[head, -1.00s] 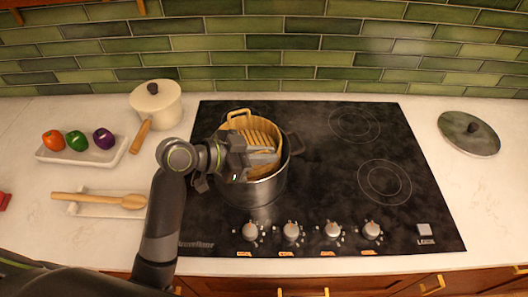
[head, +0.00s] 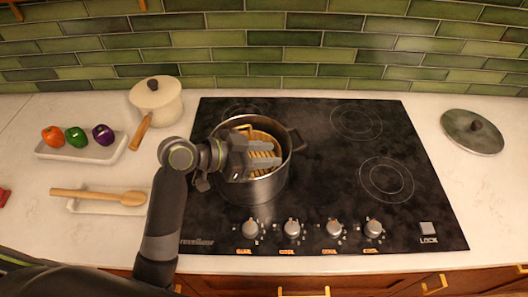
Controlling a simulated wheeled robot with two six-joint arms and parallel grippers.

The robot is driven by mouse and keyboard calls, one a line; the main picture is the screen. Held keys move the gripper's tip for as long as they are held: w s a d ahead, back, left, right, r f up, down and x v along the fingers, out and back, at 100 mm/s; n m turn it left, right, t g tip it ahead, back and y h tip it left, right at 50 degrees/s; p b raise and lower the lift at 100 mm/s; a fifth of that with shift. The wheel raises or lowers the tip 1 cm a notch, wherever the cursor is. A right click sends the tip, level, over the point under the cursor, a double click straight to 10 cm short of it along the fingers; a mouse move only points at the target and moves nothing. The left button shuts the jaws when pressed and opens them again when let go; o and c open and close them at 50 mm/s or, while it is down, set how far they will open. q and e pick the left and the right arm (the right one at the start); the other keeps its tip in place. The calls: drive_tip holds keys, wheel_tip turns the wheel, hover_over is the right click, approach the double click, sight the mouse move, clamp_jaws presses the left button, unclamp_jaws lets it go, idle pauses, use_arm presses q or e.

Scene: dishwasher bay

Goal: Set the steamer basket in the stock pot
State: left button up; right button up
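The stock pot (head: 254,192) is a steel pot standing on the front-left part of the black cooktop. The tan slatted steamer basket (head: 262,128) is inside the pot's mouth, with its top near the level of the pot rim. My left gripper (head: 268,158) reaches in from the left over the pot and covers the middle of the basket. Its fingers overlap the slats, and whether they are closed on a part of the basket is hidden. My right gripper is not in view.
A cream saucepan (head: 157,104) stands left of the cooktop (head: 330,180). A white tray (head: 84,152) with toy-like vegetables and a spoon rest (head: 105,208) with a wooden spoon (head: 98,196) lie further left. A lid (head: 472,132) lies at right. The right burners are clear.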

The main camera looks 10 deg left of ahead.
use_arm(q)
drive_tip(key=shift+r, duration=0.15)
drive_tip(key=shift+r+p, duration=0.25)
drive_tip(key=shift+p, duration=0.1)
drive_tip(key=shift+r+p, duration=0.45)
drive_tip(key=shift+r, duration=0.05)
drive_tip(key=b+v, duration=0.2)
drive_tip(key=v, duration=0.9)
drive_tip(key=shift+s+a, duration=0.3)
drive_tip(key=shift+a, duration=0.05)
